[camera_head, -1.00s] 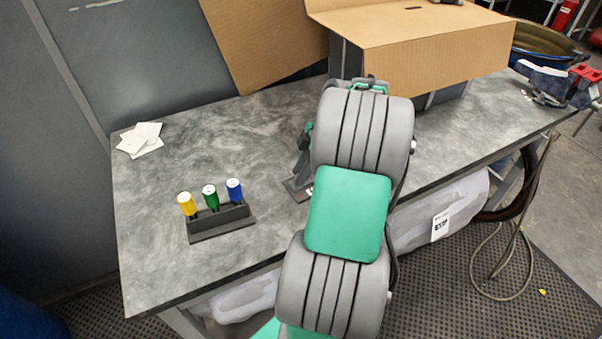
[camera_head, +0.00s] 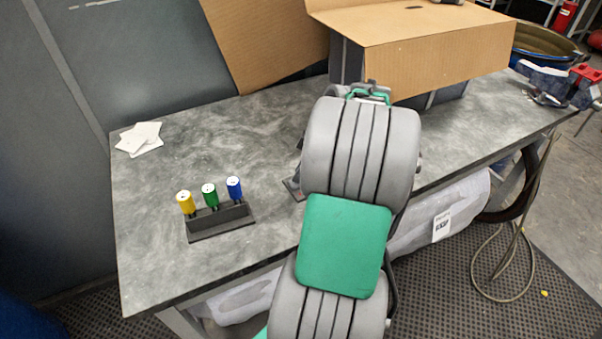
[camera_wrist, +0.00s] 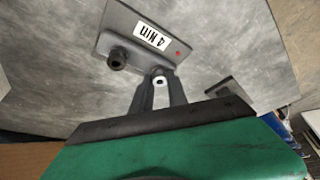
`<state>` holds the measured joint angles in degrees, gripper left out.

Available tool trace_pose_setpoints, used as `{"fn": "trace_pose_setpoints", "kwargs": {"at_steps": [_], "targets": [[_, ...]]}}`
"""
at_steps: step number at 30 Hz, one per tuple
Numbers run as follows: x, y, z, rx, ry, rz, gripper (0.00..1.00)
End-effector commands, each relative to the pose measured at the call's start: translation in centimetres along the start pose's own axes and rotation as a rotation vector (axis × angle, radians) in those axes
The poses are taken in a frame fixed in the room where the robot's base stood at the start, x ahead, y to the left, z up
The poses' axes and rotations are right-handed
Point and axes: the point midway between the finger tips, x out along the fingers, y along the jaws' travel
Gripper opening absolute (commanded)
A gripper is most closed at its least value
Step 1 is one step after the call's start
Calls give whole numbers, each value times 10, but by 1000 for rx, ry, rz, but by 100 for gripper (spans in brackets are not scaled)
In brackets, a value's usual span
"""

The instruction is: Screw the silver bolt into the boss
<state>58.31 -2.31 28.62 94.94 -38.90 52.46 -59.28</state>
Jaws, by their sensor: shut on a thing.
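In the wrist view, my gripper (camera_wrist: 160,92) has its two dark fingers close together around a small silver-white piece, seemingly the silver bolt (camera_wrist: 158,79). Most of the bolt is hidden between the fingers. Just beyond the fingertips is a grey plate (camera_wrist: 118,25) with an upside-down "4 Nm" label and a red dot. A dark round boss (camera_wrist: 117,58) with a hole stands on this plate, left of the fingertips and apart from the bolt. In the head view my arm hides my gripper and the boss; only a dark edge of the fixture (camera_head: 293,188) shows.
A dark rack (camera_head: 222,222) with yellow (camera_head: 186,203), green (camera_head: 209,196) and blue (camera_head: 234,189) handles stands left on the grey bench (camera_head: 160,260). White papers (camera_head: 140,138) lie at the back left. A cardboard box (camera_head: 430,45) stands at the back. A flat grey piece (camera_wrist: 221,87) lies right of the fingers.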

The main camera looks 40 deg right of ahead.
Motion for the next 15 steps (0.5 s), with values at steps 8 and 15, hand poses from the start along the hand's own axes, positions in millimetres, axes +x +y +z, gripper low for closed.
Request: {"fn": "trace_pose_setpoints", "kwargs": {"at_steps": [8, 15], "targets": [[1, -2, 0, 33, -1, 8, 0], [2, -4, 1, 375, -3, 150, 0]]}}
